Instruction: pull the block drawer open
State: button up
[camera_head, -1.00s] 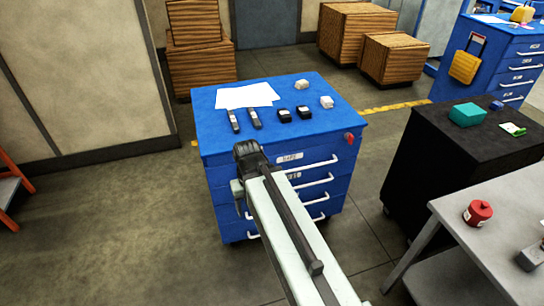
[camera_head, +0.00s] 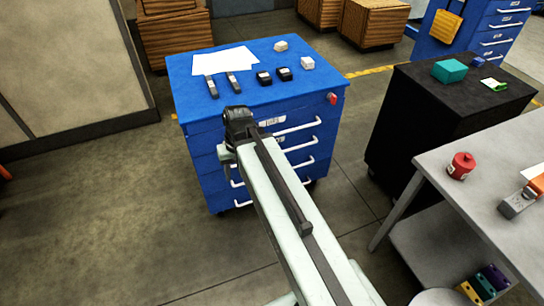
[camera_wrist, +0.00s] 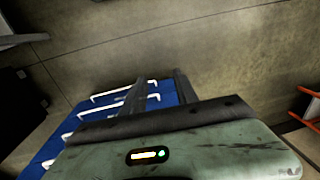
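The blue drawer cabinet (camera_head: 190,128) stands ahead of me, with several white bar handles on its front. Its drawers look shut. The top label is partly covered by my arm and I cannot read which is the block drawer. My gripper (camera_head: 226,158) is at the left part of the cabinet front, mostly hidden behind my wrist. In the wrist view, the two fingers of my gripper (camera_wrist: 155,80) are apart, with part of the cabinet (camera_wrist: 68,148) and handle ends between and left of them. Nothing is held, and I see no clear contact with a handle.
Papers (camera_head: 225,61), dark tools and small blocks (camera_head: 307,63) lie on the cabinet top. A black cabinet (camera_head: 425,110) stands to the right, with a grey table (camera_head: 470,195) bearing a red canister (camera_head: 461,166) nearer me. Floor to the left is clear.

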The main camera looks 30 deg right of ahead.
jog(key=w+d+f+m+t+y+b, duration=0.25)
jog(key=w+d+f+b, duration=0.3)
jog(key=f+b, duration=0.5)
jog(key=w+d+f+m+t+y+b, duration=0.2)
jog(key=w+d+f+m+y+b, duration=0.15)
jog(key=w+f+b, duration=0.65)
jog(key=w+d+f+m+t+y+b, duration=0.15)
jog(key=d+t+b, duration=0.25)
jog(key=d+b, duration=0.65)
jog(key=w+d+f+m+t+y+b, duration=0.1)
jog(key=d+f+m+t+y+b, duration=0.2)
jog(key=d+b, duration=0.75)
jog(key=shift+t+h, duration=0.35)
jog(key=shift+h, duration=0.2)
jog(key=b+x, duration=0.2)
jog(key=x, duration=0.5)
jog(key=shift+w+a+f, duration=0.1)
jog(key=shift+w+a, duration=0.05)
jog(key=shift+a, duration=0.25)
grip_shut()
